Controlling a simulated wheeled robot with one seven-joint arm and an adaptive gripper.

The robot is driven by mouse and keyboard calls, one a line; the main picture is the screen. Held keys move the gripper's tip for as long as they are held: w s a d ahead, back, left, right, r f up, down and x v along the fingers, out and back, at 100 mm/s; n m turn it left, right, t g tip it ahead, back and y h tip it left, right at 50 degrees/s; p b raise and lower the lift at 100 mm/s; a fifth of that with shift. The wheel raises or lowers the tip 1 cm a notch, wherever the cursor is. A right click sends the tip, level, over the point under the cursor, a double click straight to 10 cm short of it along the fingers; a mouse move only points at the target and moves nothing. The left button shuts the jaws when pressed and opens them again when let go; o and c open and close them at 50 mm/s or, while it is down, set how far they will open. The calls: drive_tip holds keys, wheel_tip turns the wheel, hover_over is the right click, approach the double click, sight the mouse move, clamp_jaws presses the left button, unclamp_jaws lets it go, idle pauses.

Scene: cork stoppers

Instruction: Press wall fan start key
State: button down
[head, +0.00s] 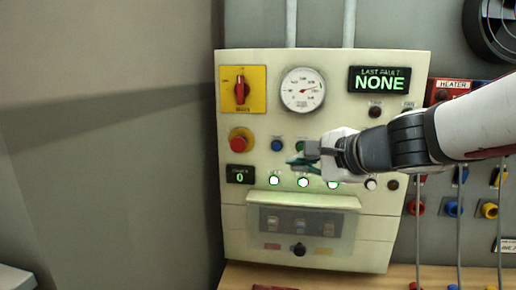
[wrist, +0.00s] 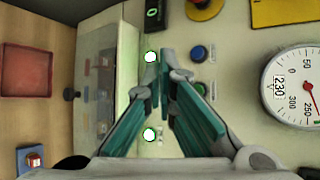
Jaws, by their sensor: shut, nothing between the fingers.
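The wall fan (head: 492,28) shows in part at the top right of the head view. No label that I can read marks its start key. On the pale control panel (head: 400,245) are a blue button (head: 277,146) and a green button (head: 300,146), side by side. The wrist view shows the blue button (wrist: 198,53) clear and the green button (wrist: 203,88) partly behind a finger. My gripper (head: 292,161) is shut and empty, its tips just below these buttons, above the row of white lamps. I cannot tell whether the tips touch the panel.
A red mushroom button (head: 241,141) and a red rotary switch (head: 241,90) are at the panel's left. A round gauge (head: 302,90) sits above. A clear cover (head: 302,230) juts out below the lamps (head: 303,182). Cables and coloured connectors are at right.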

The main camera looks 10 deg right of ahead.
sight(301, 151)
drive_tip(key=shift+w+d+b, duration=0.2)
drive_tip(key=shift+w+d, duration=0.25)
drive_tip(key=shift+w, duration=0.95)
drive_tip(key=shift+w+d+b, duration=0.2)
drive_tip(key=shift+w+d, duration=0.2)
drive_tip(key=shift+w, duration=0.95)
drive_tip(key=shift+w+d+b, duration=0.2)
drive_tip(key=shift+w+d, duration=0.25)
drive_tip(key=shift+w, duration=0.95)
drive_tip(key=shift+w, duration=0.15)
drive_tip(key=shift+w+d, duration=0.1)
drive_tip(key=shift+w, duration=0.15)
drive_tip(key=shift+w+d+b, duration=0.15)
drive_tip(key=shift+w+b, duration=0.25)
drive_tip(key=shift+w, duration=0.05)
drive_tip(key=shift+s, duration=0.1)
drive_tip(key=shift+s+a, duration=0.25)
drive_tip(key=shift+s, duration=0.5)
drive_tip(key=shift+s, duration=0.1)
drive_tip(key=shift+s+a, duration=0.25)
drive_tip(key=shift+s, duration=0.5)
drive_tip(key=shift+s+a, duration=0.25)
drive_tip(key=shift+s, duration=0.55)
drive_tip(key=shift+s+a, duration=0.25)
drive_tip(key=shift+s, duration=0.5)
